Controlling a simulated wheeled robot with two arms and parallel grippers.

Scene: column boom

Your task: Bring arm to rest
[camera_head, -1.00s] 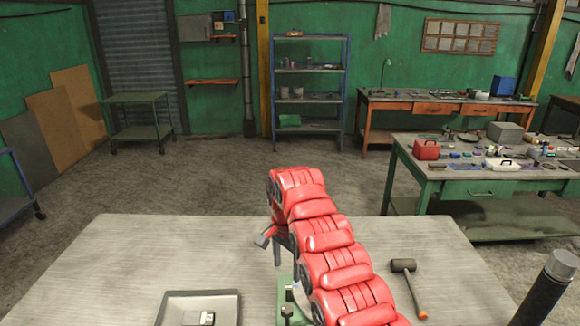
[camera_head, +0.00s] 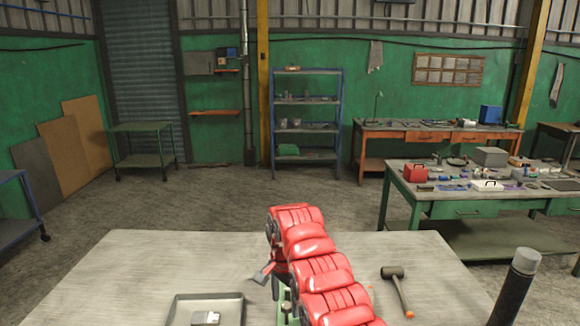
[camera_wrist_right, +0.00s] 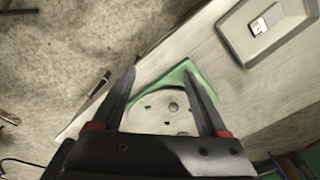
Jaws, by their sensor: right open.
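My right arm (camera_head: 318,268) is red and reaches in over the bench from the lower right. My right gripper (camera_head: 268,280) hangs at its far end over the pale bench (camera_head: 150,262). In the right wrist view the gripper's two dark fingers (camera_wrist_right: 159,75) are spread wide with nothing between them. Beyond the fingers lies a green fixture (camera_wrist_right: 180,75) with a pale round part (camera_wrist_right: 160,112). In the head view the arm hides most of that fixture. My left gripper is not in view.
A grey tray (camera_head: 235,307) holding a small pale block (camera_head: 205,318) is left of the gripper. A mallet (camera_head: 397,289) lies right of the arm. The bench's far left is clear. A cluttered green table (camera_head: 470,212) and a blue shelf (camera_head: 307,102) stand beyond.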

